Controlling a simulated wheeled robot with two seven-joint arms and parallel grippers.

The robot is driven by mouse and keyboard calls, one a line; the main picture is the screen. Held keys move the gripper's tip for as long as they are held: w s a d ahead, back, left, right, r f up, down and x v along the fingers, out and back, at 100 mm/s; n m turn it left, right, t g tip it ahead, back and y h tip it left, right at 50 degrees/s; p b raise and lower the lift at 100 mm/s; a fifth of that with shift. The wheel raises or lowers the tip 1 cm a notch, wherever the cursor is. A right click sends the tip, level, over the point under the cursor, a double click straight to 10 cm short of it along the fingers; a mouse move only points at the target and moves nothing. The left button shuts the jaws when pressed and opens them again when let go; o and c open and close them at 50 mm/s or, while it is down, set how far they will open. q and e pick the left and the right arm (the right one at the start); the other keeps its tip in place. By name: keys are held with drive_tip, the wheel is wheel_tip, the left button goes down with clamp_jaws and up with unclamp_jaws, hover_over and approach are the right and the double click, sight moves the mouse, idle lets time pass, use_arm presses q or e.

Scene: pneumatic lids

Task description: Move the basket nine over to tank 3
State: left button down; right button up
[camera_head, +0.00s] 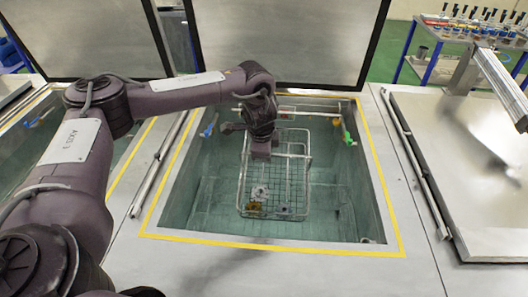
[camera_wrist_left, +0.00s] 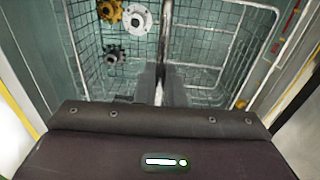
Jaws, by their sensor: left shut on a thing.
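The wire basket (camera_head: 243,185) hangs within the opening of the middle open tank (camera_head: 178,205); I cannot tell whether it touches the tank floor. My left gripper (camera_head: 262,155) comes down from above and is shut on the basket's bar. In the left wrist view the gripper fingers (camera_wrist_left: 161,88) close around the metal bar (camera_wrist_left: 165,40) crossing the basket. Inside the basket lie a brass gear (camera_wrist_left: 109,11), a silver gear (camera_wrist_left: 137,19) and a dark gear (camera_wrist_left: 111,57). No tank or basket number is readable. My right gripper is not in view.
A yellow line (camera_head: 270,246) borders the tank. Raised lids (camera_head: 285,40) stand behind. Another open tank (camera_head: 25,135) is at the left, partly behind my arm. A closed metal lid (camera_head: 470,150) lies at the right. A rack of coloured items (camera_head: 470,28) stands at back right.

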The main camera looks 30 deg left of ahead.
use_arm(q)
wheel_tip(320, 180, down, 8)
drive_tip(key=b, duration=0.4)
drive_tip(key=shift+w+f, duration=0.1)
drive_tip(key=shift+f, duration=0.15)
drive_tip(key=shift+s+d+f+b, duration=0.15)
drive_tip(key=shift+f+b, duration=0.2)
drive_tip(key=shift+f, duration=0.25)
drive_tip(key=shift+s+f+b, duration=0.15)
drive_tip(key=shift+f+b, duration=0.2)
drive_tip(key=shift+f, duration=0.2)
drive_tip(key=shift+w+f, duration=0.2)
drive_tip(key=shift+r, duration=0.15)
